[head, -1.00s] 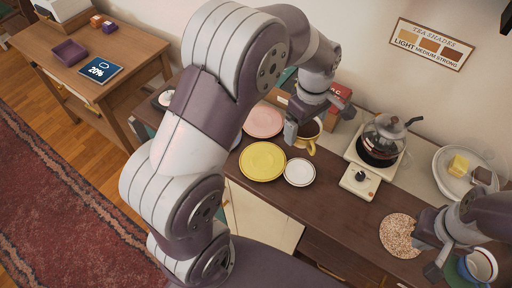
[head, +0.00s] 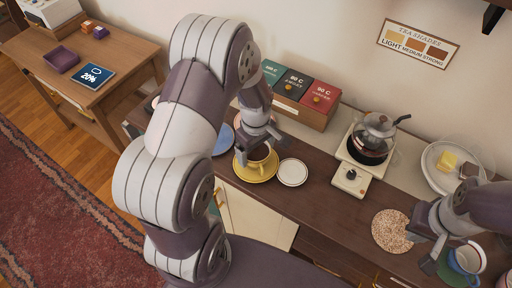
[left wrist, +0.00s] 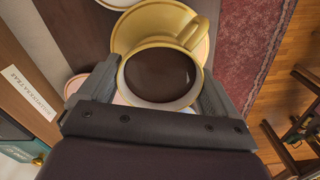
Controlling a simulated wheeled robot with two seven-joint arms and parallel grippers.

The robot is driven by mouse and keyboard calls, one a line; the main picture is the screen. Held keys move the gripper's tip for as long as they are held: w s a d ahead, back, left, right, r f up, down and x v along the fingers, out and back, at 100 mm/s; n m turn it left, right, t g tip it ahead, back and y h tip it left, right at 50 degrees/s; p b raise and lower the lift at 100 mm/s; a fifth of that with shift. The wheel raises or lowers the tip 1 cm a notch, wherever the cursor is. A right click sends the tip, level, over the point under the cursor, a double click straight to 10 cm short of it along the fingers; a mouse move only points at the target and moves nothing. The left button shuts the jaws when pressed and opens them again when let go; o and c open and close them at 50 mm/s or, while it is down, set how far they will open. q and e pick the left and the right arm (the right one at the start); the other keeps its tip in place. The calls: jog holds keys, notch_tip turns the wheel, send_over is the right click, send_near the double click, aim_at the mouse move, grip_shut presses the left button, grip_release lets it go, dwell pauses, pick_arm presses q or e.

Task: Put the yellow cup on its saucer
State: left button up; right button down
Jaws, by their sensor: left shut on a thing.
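The yellow cup (head: 260,153) holds dark liquid. My left gripper (head: 257,155) is shut on it, with a finger on either side. In the head view the cup appears over the yellow saucer (head: 256,176); I cannot tell whether it touches. In the left wrist view the cup (left wrist: 160,102) fills the space between the fingers, its handle towards the upper right, and part of the saucer (left wrist: 135,35) shows beyond it.
A small white saucer (head: 293,172) lies just right of the yellow one, and a blue plate (head: 224,141) to its left. Tea boxes (head: 300,98) and a kettle (head: 370,140) on a burner stand behind. A speckled round mat (head: 392,231) lies to the right.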

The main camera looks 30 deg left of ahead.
pick_arm(q)
jog(key=shift+s, duration=0.1)
jog(key=o, duration=0.8)
notch_tip(320, 180, up, 11)
jog(key=s+d+m, duration=0.1)
jog(key=s+m, duration=0.2)
jog(key=m, duration=0.1)
jog(key=s+d+m+t, duration=0.1)
jog(key=s+d+m, duration=0.1)
jog(key=m, duration=0.3)
jog(key=s+d+f+m, duration=0.1)
jog(key=s+d+m, duration=0.1)
jog(key=s+m, duration=0.1)
jog(key=shift+s+d+m, duration=0.15)
jog(key=shift+s+m, duration=0.2)
jog(key=shift+m, duration=0.55)
